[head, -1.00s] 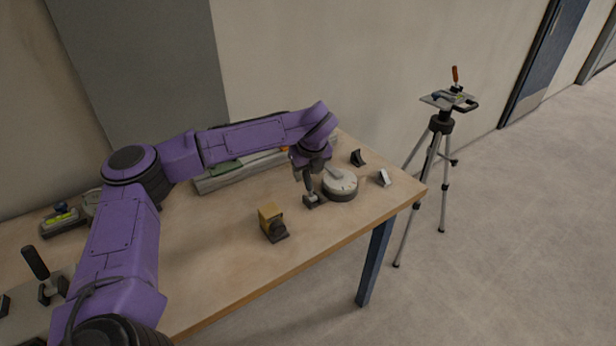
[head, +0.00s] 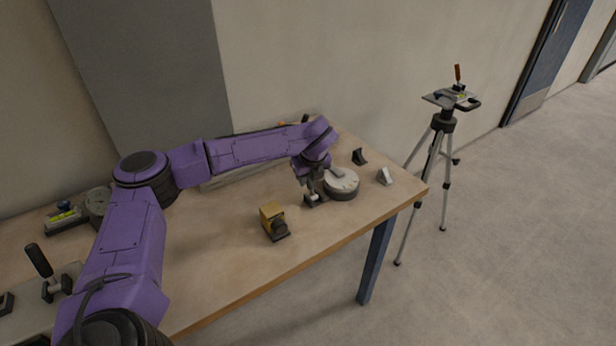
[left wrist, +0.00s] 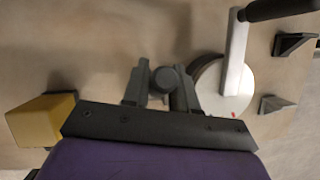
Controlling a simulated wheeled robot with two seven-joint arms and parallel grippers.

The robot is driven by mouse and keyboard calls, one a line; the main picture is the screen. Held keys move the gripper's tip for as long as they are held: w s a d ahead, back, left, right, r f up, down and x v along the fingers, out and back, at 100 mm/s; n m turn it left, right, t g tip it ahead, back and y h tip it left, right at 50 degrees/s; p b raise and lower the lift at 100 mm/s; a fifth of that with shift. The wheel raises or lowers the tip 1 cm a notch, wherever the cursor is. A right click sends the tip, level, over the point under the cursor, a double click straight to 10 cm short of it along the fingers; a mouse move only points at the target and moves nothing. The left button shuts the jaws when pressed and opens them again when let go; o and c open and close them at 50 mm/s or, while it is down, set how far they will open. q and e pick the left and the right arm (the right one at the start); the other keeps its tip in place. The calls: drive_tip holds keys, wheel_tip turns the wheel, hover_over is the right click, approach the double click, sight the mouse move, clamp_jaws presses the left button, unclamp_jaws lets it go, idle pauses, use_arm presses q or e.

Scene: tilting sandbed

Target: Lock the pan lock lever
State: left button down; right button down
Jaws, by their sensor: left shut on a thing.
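The pan lock lever, as I take it, is an upright dark-handled lever on a small dark base (head: 311,200), beside a round pale dial (head: 343,187). My left gripper (head: 313,188) is over this lever from above and hides most of its handle. In the left wrist view, the two fingers of my left gripper (left wrist: 161,92) are on either side of the round dark handle end (left wrist: 164,77), shut on it. The dial (left wrist: 210,85) shows just right of the fingers, with a grey bar across it. My right gripper is not in view.
A black wedge (head: 359,157) and a light wedge (head: 385,176) are near the dial. Another dark-handled lever (head: 40,262) stands at far left. A tripod (head: 441,125) stands right of the table.

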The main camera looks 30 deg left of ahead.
sight(315, 196)
use_arm(q)
drive_tip(key=d+t+y+b, duration=0.1)
drive_tip(key=y+b, duration=0.1)
drive_tip(key=s+d+t+y+b, duration=0.1)
drive_tip(key=d+y+b, duration=0.1)
drive_tip(key=shift+r+y, duration=0.15)
drive_tip(key=shift+y, duration=0.15)
drive_tip(key=d+t+y+b, duration=0.1)
drive_tip(key=y+b, duration=0.1)
drive_tip(key=s+d+t+y+b, duration=0.1)
drive_tip(key=y+b, duration=0.1)
drive_tip(key=b, duration=0.1)
drive_tip(key=shift+s+m, duration=0.1)
drive_tip(key=shift+m, duration=0.3)
drive_tip(key=shift+f, duration=0.2)
drive_tip(key=c, duration=1)
unclamp_jaws()
drive_tip(key=shift+d, duration=0.1)
drive_tip(key=shift+o, duration=0.2)
drive_tip(key=shift+d+r, duration=0.1)
